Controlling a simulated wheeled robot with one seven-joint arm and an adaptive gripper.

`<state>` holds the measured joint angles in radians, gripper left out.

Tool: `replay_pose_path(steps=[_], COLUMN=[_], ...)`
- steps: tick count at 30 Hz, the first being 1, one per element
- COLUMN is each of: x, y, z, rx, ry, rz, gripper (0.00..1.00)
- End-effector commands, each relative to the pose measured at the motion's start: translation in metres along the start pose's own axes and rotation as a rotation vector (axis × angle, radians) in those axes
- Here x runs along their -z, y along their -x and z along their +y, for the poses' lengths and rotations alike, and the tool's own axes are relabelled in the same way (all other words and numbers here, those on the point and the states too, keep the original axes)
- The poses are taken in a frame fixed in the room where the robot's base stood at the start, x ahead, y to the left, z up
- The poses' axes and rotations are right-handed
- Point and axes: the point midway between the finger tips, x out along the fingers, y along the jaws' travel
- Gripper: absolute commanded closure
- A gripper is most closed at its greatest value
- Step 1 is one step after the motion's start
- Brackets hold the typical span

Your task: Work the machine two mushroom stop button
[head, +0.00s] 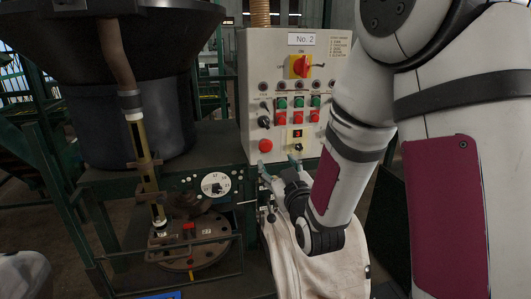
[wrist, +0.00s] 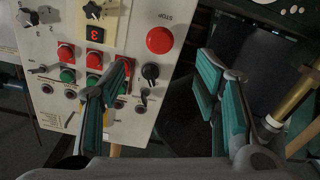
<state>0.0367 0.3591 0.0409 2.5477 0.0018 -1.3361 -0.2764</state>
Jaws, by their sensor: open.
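The control panel labelled No. 2 (head: 247,90) stands upright at the centre of the head view. Its red mushroom stop button (head: 265,145) is at the panel's lower left. In the wrist view the panel appears upside down, and the stop button (wrist: 160,40), with the word STOP beside it, is at the top centre. My gripper (head: 280,167) is just below the panel's lower edge in the head view. In the wrist view my gripper (wrist: 163,92) is open and empty, with teal pads apart, and the button shows beyond the gap between them. No contact with the button is visible.
Green and red push buttons (head: 298,109), black selector knobs and a red-yellow rotary switch (head: 300,66) share the panel. A dial (head: 216,185), a brown pipe (head: 116,50) and a dark hopper (head: 60,110) are left. A pale bag (head: 325,270) hangs below my gripper.

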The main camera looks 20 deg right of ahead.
Motion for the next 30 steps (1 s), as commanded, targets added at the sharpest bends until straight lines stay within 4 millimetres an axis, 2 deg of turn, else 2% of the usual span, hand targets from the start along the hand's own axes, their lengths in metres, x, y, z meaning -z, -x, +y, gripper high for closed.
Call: replay_pose_path(steps=[1,3,15,21,29,30], x=[-0.001,0.000,0.001,0.001,0.001,0.001], y=[-0.013,-0.027,-0.090,-0.102,-0.103,-0.103], z=[0.000,0.000,0.000,0.000,0.000,0.000], rx=[-0.001,-0.001,0.001,0.001,0.001,0.001], ry=[0.000,0.000,0.000,0.000,0.000,0.000], rz=[0.003,0.003,0.000,-0.001,-0.001,-0.001], gripper=[0.44,0.44,0.44,0.44,0.44,0.51])
